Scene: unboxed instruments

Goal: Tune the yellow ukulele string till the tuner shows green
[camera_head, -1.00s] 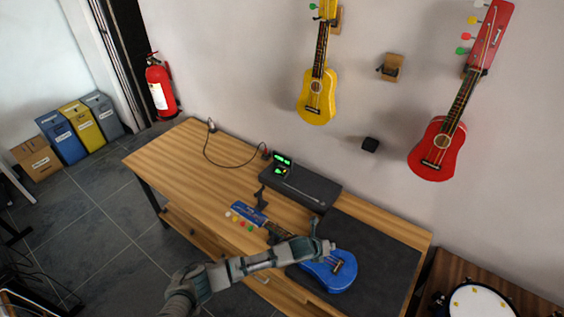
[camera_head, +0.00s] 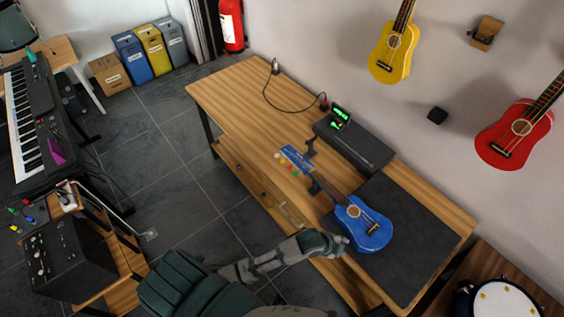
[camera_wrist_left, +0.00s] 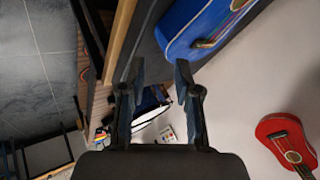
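A blue ukulele (camera_head: 368,236) lies on the table's dark mat, its neck toward the upper left. Its headstock (camera_head: 296,158) has small coloured pegs: white, yellow (camera_head: 283,160), red and green. A small tuner (camera_head: 340,116) behind the headstock has a lit green display, too small to read. A yellow ukulele (camera_head: 393,52) hangs on the wall. My left gripper (camera_head: 342,243) is beside the blue body's front edge; I cannot tell if it touches. In the left wrist view its fingers (camera_wrist_left: 159,78) are apart and empty, with the blue body above. My right gripper is out of view.
A long black case (camera_head: 355,148) stands behind the ukulele's neck. A black cable (camera_head: 290,110) lies on the table's left part, which is otherwise clear. A red ukulele (camera_head: 513,137) hangs on the wall. A drum (camera_head: 497,300) stands at lower right.

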